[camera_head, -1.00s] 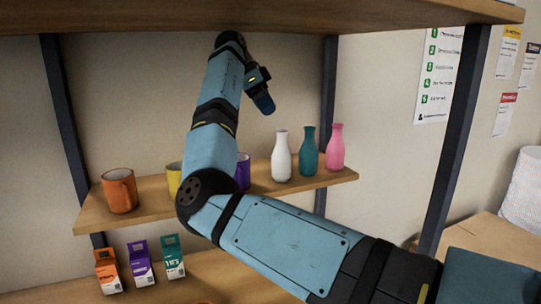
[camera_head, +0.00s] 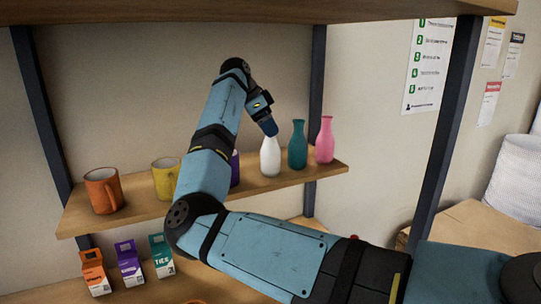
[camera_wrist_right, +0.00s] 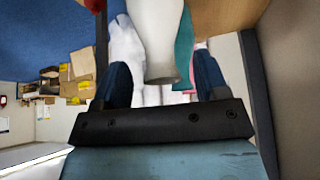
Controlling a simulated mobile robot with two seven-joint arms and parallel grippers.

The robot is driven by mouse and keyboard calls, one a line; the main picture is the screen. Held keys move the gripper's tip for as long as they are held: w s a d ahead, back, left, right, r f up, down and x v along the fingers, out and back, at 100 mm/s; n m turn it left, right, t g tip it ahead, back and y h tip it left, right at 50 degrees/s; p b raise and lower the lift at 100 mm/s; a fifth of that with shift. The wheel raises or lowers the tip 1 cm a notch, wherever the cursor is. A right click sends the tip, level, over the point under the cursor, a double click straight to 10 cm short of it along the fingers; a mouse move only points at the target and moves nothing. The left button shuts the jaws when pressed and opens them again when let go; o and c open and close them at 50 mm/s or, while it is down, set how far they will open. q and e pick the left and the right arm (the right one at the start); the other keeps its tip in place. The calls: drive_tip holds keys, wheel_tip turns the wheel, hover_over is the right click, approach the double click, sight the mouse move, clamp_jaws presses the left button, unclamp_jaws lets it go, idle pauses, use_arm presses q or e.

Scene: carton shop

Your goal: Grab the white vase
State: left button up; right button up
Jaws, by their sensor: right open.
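The white vase (camera_head: 270,158) stands upright on the middle shelf, left of the teal vase and the pink vase. My right gripper (camera_head: 270,128) is above the white vase, at its mouth, and hides the top of the neck. In the right wrist view the gripper (camera_wrist_right: 162,80) is open, and the white vase (camera_wrist_right: 156,35) shows between its two fingers. Gaps show on both sides of the vase mouth, so the fingers are not closed on it. My left gripper is not in view.
A teal vase (camera_head: 298,146) and a pink vase (camera_head: 325,140) stand close to the right. Orange (camera_head: 103,191) and yellow (camera_head: 165,178) mugs stand to the left, with a purple item (camera_head: 235,168) partly hidden by my arm. An upper shelf board (camera_head: 200,12) is overhead.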

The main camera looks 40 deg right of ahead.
drive_tip(key=shift+x, duration=1.1)
clamp_jaws()
drive_tip(key=shift+r, duration=0.15)
